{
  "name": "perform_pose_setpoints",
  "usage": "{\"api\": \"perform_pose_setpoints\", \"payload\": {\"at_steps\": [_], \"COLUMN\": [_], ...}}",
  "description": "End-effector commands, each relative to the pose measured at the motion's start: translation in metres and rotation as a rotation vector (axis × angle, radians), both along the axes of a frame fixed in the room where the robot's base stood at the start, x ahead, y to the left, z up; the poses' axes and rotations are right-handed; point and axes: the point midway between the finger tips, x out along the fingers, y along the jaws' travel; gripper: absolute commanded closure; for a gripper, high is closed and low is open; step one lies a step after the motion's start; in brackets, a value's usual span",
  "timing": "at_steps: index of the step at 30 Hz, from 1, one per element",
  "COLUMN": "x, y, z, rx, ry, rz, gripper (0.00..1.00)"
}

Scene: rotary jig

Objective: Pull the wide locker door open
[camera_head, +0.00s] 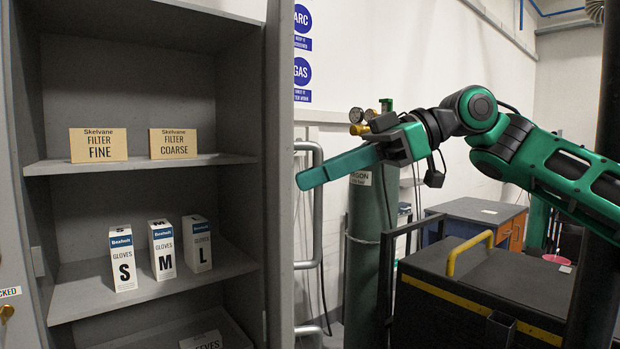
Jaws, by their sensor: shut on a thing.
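The wide locker door (280,200) stands swung out and is seen nearly edge-on at the right side of the locker's opening. A grey vertical bar handle (319,225) sticks out on its right side. My gripper (312,176) comes in from the right, with its long green fingers lying across the upper part of this handle. It is shut on the handle; the fingers overlap in this view and partly hide the bar. The locker interior (130,100) is open to view.
Shelves hold two filter boxes (98,145) and several glove boxes (163,250). A narrow grey panel with a brass knob (6,313) is at the left edge. A green gas cylinder (372,240) and a dark cart with a yellow handle (468,250) stand at right.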

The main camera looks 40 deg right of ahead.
Motion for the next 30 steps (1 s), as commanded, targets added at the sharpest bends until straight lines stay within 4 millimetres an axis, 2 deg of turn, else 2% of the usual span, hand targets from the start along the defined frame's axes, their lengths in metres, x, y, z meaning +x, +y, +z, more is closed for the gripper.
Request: {"api": "perform_pose_setpoints", "payload": {"at_steps": [1, 2, 3, 15, 20, 23, 30], "x": [0.002, 0.002, 0.002, 0.000, 0.002, 0.003, -0.012], "y": [-0.003, -0.003, -0.003, -0.001, -0.001, -0.001, 0.044], "z": [0.002, 0.002, 0.003, 0.005, 0.025, 0.045, 0.070], "rx": [0.009, 0.009, 0.009, 0.003, 0.005, 0.006, 0.003], "ry": [0.000, -0.001, -0.001, -0.002, -0.004, -0.005, -0.006], "rz": [-0.012, -0.012, -0.010, -0.004, -0.003, -0.004, -0.003], "gripper": [1.00, 0.87, 0.81, 0.81, 0.81, 0.81, 0.80]}}
